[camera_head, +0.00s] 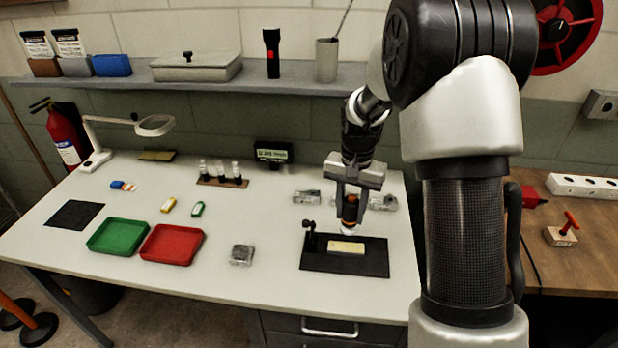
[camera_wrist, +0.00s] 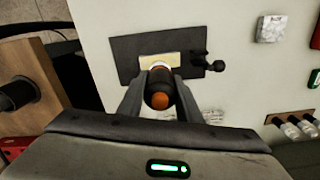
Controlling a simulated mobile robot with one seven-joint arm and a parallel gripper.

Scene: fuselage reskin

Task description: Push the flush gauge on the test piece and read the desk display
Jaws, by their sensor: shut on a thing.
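My gripper (camera_head: 349,207) is shut on the flush gauge (camera_head: 349,210), a dark cylinder with an orange top and a pale lower end. In the wrist view the gauge (camera_wrist: 160,88) sits upright between both fingers. The test piece (camera_head: 346,247) is a cream block lying on a black mat (camera_head: 375,262); it also shows in the wrist view (camera_wrist: 150,61), partly hidden by the gauge. The gauge's lower end is over or at the far edge of the test piece; I cannot tell whether they touch. The desk display (camera_head: 273,152) stands at the back of the table with small green text, too small to read.
A small black stand (camera_head: 309,238) rises at the mat's left edge, close to the gauge. Red (camera_head: 172,245) and green (camera_head: 118,236) trays sit further left.

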